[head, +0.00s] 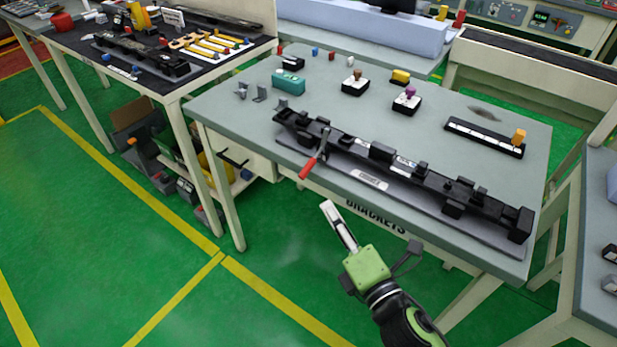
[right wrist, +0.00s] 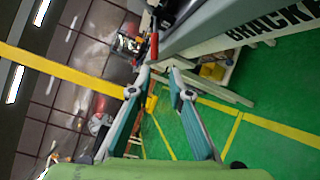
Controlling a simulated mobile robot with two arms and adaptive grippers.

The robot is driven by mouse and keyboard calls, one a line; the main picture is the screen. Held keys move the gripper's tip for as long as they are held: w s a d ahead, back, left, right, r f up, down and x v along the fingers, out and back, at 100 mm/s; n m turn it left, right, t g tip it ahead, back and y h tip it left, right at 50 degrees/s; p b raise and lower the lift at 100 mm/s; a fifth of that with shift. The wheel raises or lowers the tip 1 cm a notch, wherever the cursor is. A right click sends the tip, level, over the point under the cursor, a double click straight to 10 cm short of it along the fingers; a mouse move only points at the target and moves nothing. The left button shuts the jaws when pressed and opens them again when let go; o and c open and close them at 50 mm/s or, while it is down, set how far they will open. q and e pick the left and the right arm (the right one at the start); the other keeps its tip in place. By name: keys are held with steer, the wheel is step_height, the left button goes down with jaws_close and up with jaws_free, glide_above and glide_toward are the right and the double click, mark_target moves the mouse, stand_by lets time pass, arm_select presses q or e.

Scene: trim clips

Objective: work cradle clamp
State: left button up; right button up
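The clamp's red-handled lever (head: 308,168) stands at the front edge of the table, near the left part of a long black bracket in a cradle (head: 400,190). The red handle points down and toward me, past the table edge. My right gripper (head: 328,208) is in front of the table, below and right of the handle, apart from it. In the right wrist view its two fingertips (right wrist: 159,70) have a gap between them with nothing held. The red handle (right wrist: 154,46) shows just beyond the tips. My left gripper is not in view.
The table (head: 228,100) also carries a teal block (head: 288,82), small black blocks with coloured knobs, and a black strip with an orange piece (head: 519,136). A second workbench (head: 90,62) stands at the left. Green floor in front is clear.

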mark_target(306, 167)
steer(key=x, duration=0.4)
steer(key=p+x, duration=0.1)
steer(key=x, duration=0.4)
steer(key=r+x, duration=0.1)
steer(key=x, duration=0.3)
steer(key=shift+w+a+r+p, duration=0.1)
steer(key=shift+w+p, duration=0.25)
steer(key=shift+p, duration=0.05)
jaws_close()
